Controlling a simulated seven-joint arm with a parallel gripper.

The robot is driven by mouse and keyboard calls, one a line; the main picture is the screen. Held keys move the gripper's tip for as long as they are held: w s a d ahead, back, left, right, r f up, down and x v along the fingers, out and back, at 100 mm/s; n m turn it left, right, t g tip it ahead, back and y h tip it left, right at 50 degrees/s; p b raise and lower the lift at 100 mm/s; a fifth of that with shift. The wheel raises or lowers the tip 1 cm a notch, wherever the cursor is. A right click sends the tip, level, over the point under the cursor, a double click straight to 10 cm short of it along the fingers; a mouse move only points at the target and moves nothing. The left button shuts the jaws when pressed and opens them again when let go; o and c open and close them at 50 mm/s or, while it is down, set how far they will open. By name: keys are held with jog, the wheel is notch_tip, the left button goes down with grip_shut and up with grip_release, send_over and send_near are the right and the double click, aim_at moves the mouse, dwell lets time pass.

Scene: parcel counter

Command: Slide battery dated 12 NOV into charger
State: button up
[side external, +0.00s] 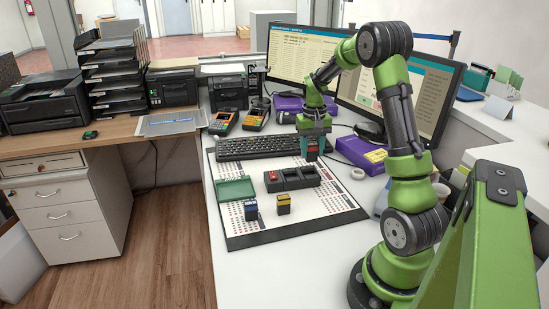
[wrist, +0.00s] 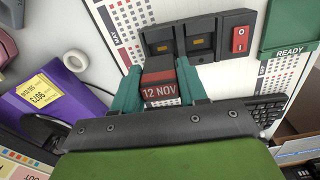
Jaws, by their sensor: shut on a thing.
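My gripper (side external: 312,146) is shut on a dark battery with a red label. In the wrist view the battery (wrist: 159,91) reads "12 NOV" and sits between my gripper's teal fingers (wrist: 159,80). The black charger (side external: 295,179) lies on the mat; it also shows in the wrist view (wrist: 220,22), with a red switch at one end. Two of its bays show bare yellowish contacts. The held battery is above the counter near the charger end away from the switch, apart from it in the side view. Its underside is hidden.
A blue-topped battery (side external: 250,210) and a yellow-topped battery (side external: 283,204) stand on the printed mat (side external: 315,228). A green tray (side external: 236,189), marked READY in the wrist view, lies left of the charger. A keyboard (side external: 262,146), purple box (side external: 357,153) and tape roll (side external: 357,173) are nearby.

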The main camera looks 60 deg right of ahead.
aim_at(310, 156)
jog(key=shift+w+d+r, duration=0.2)
jog(key=shift+w+r, duration=0.05)
jog(key=shift+w, duration=0.05)
jog(key=shift+f, duration=1.85)
jog(key=shift+f, duration=1.3)
jog(key=o, duration=1.2)
notch_tip(310, 156, up, 17)
jog(key=shift+f, duration=0.1)
